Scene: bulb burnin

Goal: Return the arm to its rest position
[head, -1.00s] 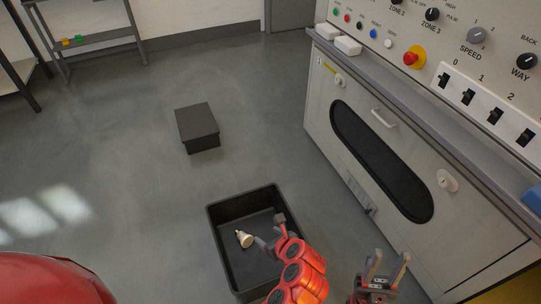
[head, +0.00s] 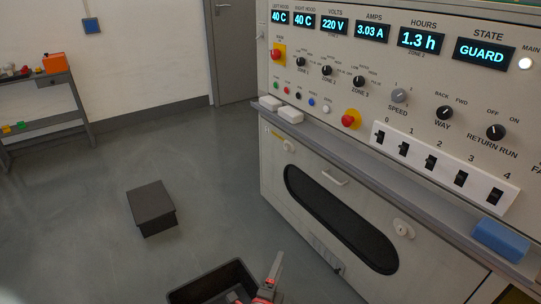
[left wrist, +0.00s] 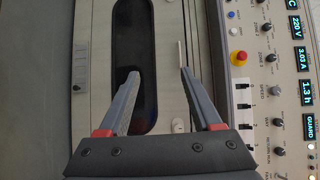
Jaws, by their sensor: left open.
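My left gripper (head: 271,280) shows at the bottom edge of the head view, beside the right side of the black bin (head: 190,291). In the left wrist view my left gripper (left wrist: 160,78) is open, with nothing between its fingers. It faces the cabinet door with the dark oval window (left wrist: 134,40). Most of my left arm is cut off by the frame in the head view. My right gripper cannot be made out in the frames now. The bin's inside is mostly out of frame, and no bulb can be seen in it.
The console (head: 420,100) and its cabinet (head: 320,215) with protruding ledge stand at the right. A blue block (head: 500,240) and white blocks (head: 290,114) lie on the ledge. A dark box (head: 151,207) stands on the floor.

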